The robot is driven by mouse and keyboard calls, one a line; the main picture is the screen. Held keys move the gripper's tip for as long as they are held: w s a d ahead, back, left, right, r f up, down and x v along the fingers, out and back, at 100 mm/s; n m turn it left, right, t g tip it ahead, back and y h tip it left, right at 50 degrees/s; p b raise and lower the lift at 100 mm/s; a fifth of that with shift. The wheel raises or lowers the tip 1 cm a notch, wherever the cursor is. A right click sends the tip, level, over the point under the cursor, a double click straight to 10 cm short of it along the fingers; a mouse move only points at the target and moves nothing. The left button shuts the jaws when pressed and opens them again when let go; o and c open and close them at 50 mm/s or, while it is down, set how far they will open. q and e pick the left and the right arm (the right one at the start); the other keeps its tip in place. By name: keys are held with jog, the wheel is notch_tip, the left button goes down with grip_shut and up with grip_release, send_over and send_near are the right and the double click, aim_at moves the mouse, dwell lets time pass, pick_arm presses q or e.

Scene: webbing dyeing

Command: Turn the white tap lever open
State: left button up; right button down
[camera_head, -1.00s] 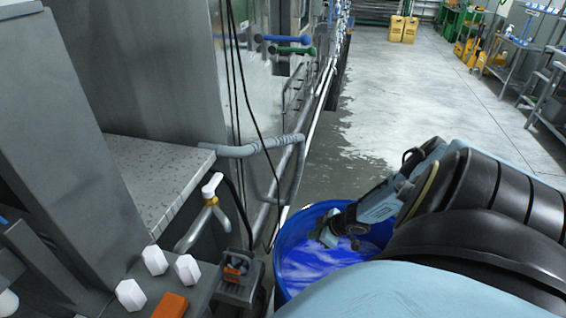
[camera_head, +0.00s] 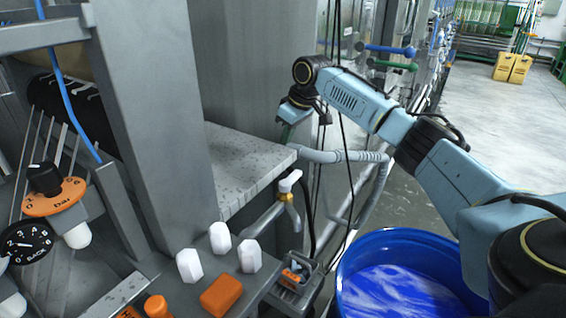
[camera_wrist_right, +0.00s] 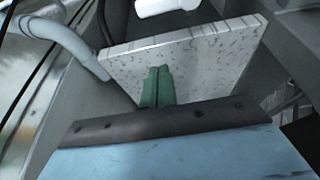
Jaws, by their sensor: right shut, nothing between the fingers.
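The white tap lever (camera_head: 290,181) sits on top of a brass-collared tap with a grey spout, in front of the pale speckled slab. In the right wrist view a white rounded piece (camera_wrist_right: 166,6), cut off by the top edge, looks like this lever. My right gripper (camera_head: 287,131) hangs fingers down above the slab's far right corner, above and beyond the lever and apart from it. Its green fingers (camera_wrist_right: 157,87) are together and empty over the slab. My left gripper is not in view.
The speckled slab (camera_head: 250,163) and a grey bent pipe (camera_head: 345,157) lie close to my right gripper. Dark cables hang beside it. White knobs (camera_head: 220,238) and an orange block (camera_head: 221,295) are at the front. A blue barrel (camera_head: 400,242) of blue liquid stands at the right.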

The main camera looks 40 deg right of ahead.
aim_at(291, 180)
notch_tip(291, 180, down, 9)
jog(key=p, duration=0.1)
jog(key=shift+s+f, duration=0.15)
jog(key=shift+s, duration=0.3)
dwell(0.5)
jog(key=shift+s+m+p, duration=0.15)
jog(key=shift+m+p, duration=0.25)
jog(key=shift+p, duration=0.35)
